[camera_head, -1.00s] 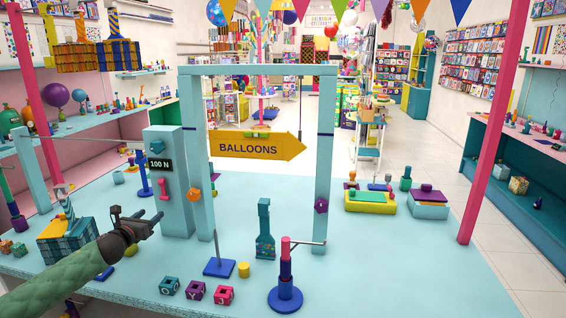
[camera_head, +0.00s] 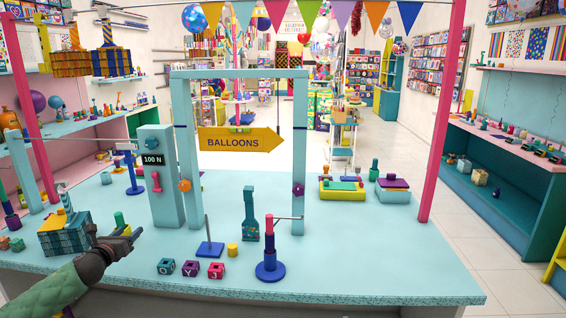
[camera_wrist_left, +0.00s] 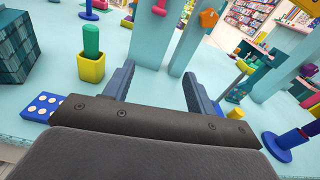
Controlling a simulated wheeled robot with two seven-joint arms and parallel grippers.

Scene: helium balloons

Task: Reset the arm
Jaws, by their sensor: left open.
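My left gripper (camera_head: 132,234) is open and empty at the left front of the light-blue table (camera_head: 350,265). Its arm comes in from the lower left in the head view. In the left wrist view the two fingers (camera_wrist_left: 158,88) are spread wide, with bare tabletop between them. A yellow holder with a green peg (camera_wrist_left: 91,65) stands just left of the fingers there. A blue-patterned box (camera_head: 64,238) is left of the gripper in the head view. My right gripper is not in view.
A light-blue frame (camera_head: 300,150) with a yellow BALLOONS arrow sign (camera_head: 240,140) stands on the table beside a pillar reading 100 N (camera_head: 158,185). Letter blocks (camera_head: 191,268) and a blue-based post (camera_head: 270,268) are at the front. The right front tabletop is clear.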

